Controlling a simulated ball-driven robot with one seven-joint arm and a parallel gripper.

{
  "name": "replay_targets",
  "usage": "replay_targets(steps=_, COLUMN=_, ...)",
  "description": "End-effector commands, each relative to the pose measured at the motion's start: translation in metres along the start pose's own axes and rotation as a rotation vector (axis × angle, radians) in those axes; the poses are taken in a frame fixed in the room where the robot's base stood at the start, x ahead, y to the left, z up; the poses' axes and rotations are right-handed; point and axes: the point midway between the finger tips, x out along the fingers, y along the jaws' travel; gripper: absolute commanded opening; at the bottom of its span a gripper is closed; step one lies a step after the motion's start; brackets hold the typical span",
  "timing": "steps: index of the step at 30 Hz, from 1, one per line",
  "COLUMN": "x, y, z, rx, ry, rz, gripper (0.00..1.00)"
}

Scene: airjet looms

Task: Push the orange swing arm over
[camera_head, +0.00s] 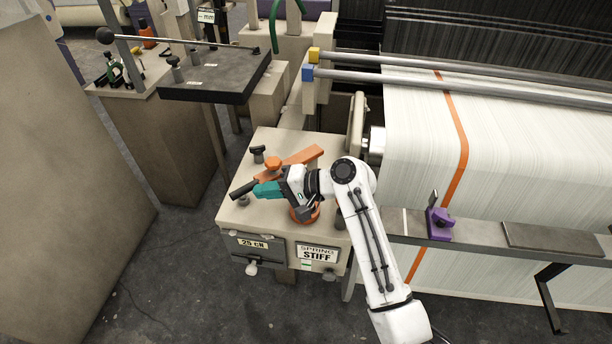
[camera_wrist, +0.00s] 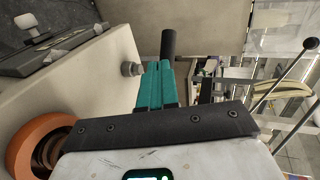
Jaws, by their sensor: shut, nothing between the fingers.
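The orange swing arm (camera_head: 307,155) lies slantwise across the top of the beige machine box, with an orange knob (camera_head: 273,163) beside it. A black rounded handle (camera_head: 241,190) lies in line with its left end; I cannot tell if they are joined. My gripper (camera_head: 259,189) is shut and empty, its teal fingers low over the box beside the handle. In the wrist view the fingers (camera_wrist: 154,88) point at the black handle (camera_wrist: 169,43); whether they touch is unclear. An orange ring (camera_head: 305,214) sits below my wrist and also shows in the wrist view (camera_wrist: 31,145).
Small dark knobs (camera_head: 258,153) stand on the beige box (camera_head: 235,215), which bears a "SPRING STIFF" sign (camera_head: 318,255). A dark panel (camera_head: 215,75) with a lever is behind left. The loom with white cloth (camera_head: 520,140) fills the right. Floor is free at front left.

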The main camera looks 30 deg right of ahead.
Motion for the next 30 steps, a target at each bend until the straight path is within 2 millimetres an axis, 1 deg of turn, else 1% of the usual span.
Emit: replay_targets(steps=30, x=0.022, y=-0.007, z=-0.016, rx=-0.001, ry=-0.002, rz=0.0, gripper=0.0)
